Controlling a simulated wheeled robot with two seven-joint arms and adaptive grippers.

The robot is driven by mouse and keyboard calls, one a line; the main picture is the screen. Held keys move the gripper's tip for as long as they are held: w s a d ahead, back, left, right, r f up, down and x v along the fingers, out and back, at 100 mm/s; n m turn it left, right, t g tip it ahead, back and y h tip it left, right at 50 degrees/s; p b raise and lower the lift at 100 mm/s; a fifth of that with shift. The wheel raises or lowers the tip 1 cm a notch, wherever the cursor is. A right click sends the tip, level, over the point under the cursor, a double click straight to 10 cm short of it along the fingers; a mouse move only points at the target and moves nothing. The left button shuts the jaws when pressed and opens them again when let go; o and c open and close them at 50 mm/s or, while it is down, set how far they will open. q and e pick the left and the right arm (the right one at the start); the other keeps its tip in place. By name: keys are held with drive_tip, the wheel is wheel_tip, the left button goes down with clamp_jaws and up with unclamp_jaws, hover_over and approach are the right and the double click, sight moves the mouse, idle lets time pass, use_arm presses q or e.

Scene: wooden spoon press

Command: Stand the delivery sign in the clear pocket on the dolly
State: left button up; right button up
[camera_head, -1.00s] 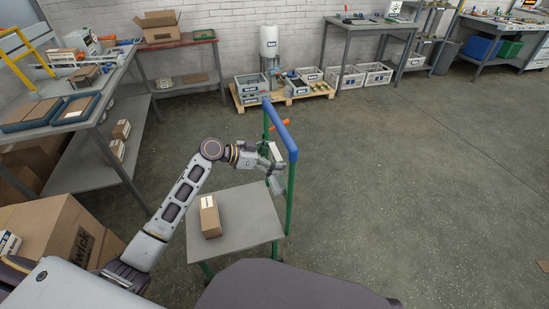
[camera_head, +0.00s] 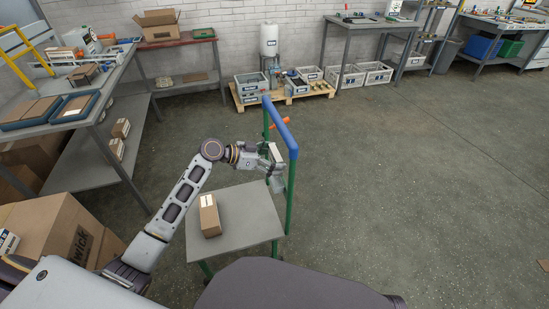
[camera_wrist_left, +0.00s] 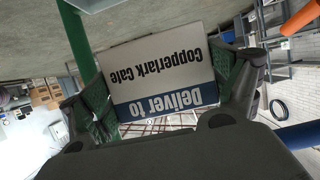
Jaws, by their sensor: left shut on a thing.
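The delivery sign (camera_wrist_left: 160,72) is a white card with a blue band reading "Deliver to Copperlark Cafe", upside down in the left wrist view. My left gripper (camera_head: 275,163) is shut on it, with green-padded fingers at its two side edges. The dolly (camera_head: 252,222) has a grey deck, green posts and a blue handle bar (camera_head: 281,128). The gripper is above the deck, close beside the handle frame. A faint clear piece, apparently the pocket (camera_head: 278,185), shows just below the gripper; whether the sign touches it cannot be told. My right gripper is not in view.
A cardboard box (camera_head: 209,216) lies on the deck's left part. A workbench (camera_head: 108,100) stands at left and a pallet with crates (camera_head: 283,94) at the back wall. The floor to the right is clear.

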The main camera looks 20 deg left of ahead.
use_arm(q)
drive_tip(key=shift+f+b, duration=0.4)
drive_tip(key=shift+f, duration=0.3)
drive_tip(key=shift+f+b, duration=0.35)
drive_tip(key=shift+f, duration=0.6)
drive_tip(key=shift+f+b, duration=0.2)
drive_tip(key=shift+b, duration=0.15)
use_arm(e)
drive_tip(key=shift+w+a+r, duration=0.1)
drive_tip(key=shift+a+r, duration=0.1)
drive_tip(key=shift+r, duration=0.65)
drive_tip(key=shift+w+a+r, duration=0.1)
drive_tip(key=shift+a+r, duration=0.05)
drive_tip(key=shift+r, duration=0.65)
use_arm(q)
drive_tip(key=shift+a, duration=0.1)
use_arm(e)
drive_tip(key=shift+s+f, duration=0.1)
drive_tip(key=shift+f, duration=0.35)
use_arm(q)
drive_tip(key=shift+f+b, duration=1.45)
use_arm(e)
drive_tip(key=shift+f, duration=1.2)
